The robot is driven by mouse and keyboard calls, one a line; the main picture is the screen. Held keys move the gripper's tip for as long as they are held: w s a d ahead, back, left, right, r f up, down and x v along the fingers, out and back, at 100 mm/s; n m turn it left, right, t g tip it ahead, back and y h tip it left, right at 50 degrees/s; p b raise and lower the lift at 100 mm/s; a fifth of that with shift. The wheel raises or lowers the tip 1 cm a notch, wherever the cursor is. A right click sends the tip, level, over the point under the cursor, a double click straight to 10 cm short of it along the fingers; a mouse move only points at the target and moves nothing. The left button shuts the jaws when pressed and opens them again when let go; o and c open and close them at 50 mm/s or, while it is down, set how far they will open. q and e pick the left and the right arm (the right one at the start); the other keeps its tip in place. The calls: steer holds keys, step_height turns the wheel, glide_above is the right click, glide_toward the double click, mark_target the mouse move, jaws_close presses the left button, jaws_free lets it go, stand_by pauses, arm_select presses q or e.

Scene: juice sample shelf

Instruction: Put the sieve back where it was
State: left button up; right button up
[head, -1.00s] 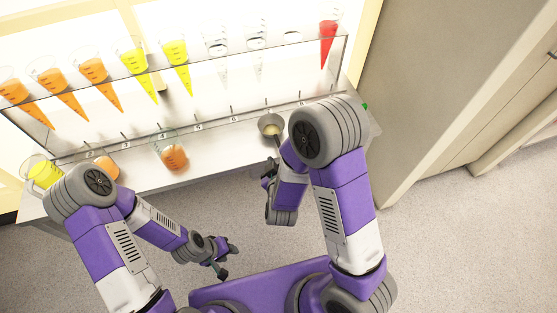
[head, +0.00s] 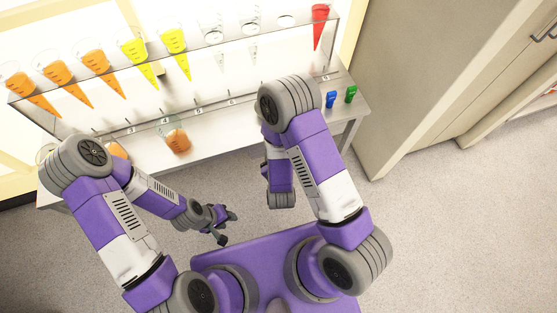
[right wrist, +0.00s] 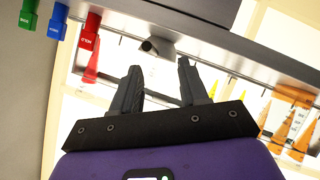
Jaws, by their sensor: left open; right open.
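A small grey round thing with a dark end (right wrist: 155,47), likely the sieve, shows in the right wrist view at the edge of the bench, just beyond my fingertips. I see a gap between it and the fingers. My right gripper (right wrist: 160,67) is open and empty, pointing toward it. In the head view my right arm hides the sieve and the right gripper. My left gripper (head: 226,226) is open and empty, low in front of the bench.
The bench (head: 217,133) carries a clear rack (head: 200,45) of orange, yellow, clear and red cones. Blue (head: 331,99) and green (head: 351,94) objects stand at the right end. A tall cabinet (head: 425,80) is to the right.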

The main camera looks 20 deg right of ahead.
steer(key=s+a+f+m+g+y, duration=0.1)
steer(key=s+f+m+g+y, duration=0.2)
steer(key=s+f+g, duration=0.2)
steer(key=s+a+f+m+g+y, duration=0.1)
steer(key=s+f+m+g+y, duration=0.2)
steer(key=s, duration=0.7)
step_height(320, 180, down, 2)
steer(key=g, duration=0.3)
steer(key=shift+a+f+m+g+y, duration=0.15)
steer(key=shift+f+m+g+y, duration=0.15)
steer(key=shift+g+y, duration=0.1)
